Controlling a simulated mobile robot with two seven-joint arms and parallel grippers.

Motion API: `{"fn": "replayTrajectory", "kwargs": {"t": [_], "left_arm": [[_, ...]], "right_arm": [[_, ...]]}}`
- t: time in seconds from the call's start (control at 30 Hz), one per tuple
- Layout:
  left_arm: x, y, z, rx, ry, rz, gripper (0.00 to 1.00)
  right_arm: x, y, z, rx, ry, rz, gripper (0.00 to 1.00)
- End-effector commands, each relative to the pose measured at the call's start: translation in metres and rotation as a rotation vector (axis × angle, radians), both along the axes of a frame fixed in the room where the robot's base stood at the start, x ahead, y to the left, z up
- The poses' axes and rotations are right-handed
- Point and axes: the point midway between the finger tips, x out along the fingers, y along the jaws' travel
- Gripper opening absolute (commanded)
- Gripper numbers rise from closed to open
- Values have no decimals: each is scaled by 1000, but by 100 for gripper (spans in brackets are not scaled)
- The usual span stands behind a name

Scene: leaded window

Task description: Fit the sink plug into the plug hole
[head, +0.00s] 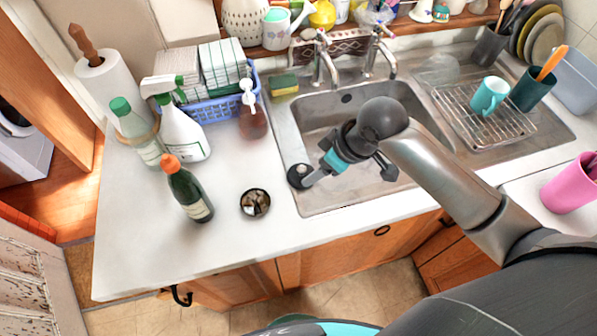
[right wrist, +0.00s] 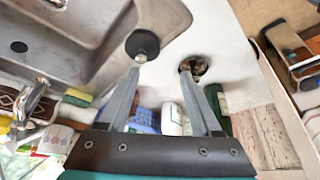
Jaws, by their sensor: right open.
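The sink plug (head: 297,177) is a small black disc on the sink's front-left rim in the head view. In the right wrist view the plug (right wrist: 142,44) lies just beyond the tip of the left-hand finger. My right gripper (head: 315,178) is open and close beside the plug, with nothing between its fingers (right wrist: 162,71). I cannot tell whether a finger touches the plug. The steel sink (head: 318,112) is empty where visible. In the head view the plug hole is hidden behind my right arm. A metal ring, perhaps the plug hole (right wrist: 56,3), is cut off by the wrist view's top edge. My left gripper is out of view.
A round dish (head: 255,203) and a green bottle with an orange cap (head: 188,192) stand on the counter left of the sink. Taps (head: 328,62) rise behind the sink. The front-left counter is clear.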

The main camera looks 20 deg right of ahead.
Motion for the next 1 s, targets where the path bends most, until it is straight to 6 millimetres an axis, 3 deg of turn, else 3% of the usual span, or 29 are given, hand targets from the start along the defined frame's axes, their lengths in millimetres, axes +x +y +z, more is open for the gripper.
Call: {"fn": "replayTrajectory", "kwargs": {"t": [0.03,0.2,0.37,0.47,0.8,1.0], "left_arm": [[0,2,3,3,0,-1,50],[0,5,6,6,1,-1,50],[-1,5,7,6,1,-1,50],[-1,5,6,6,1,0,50],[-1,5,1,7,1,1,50],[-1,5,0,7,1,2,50]], "right_arm": [[11,-9,15,-16,-5,28,65],[27,-26,44,-34,6,90,65],[32,-32,55,-38,14,109,65],[34,-30,48,-36,18,111,65],[51,-11,-14,-34,17,110,65],[57,-5,-34,-35,15,110,65]]}}
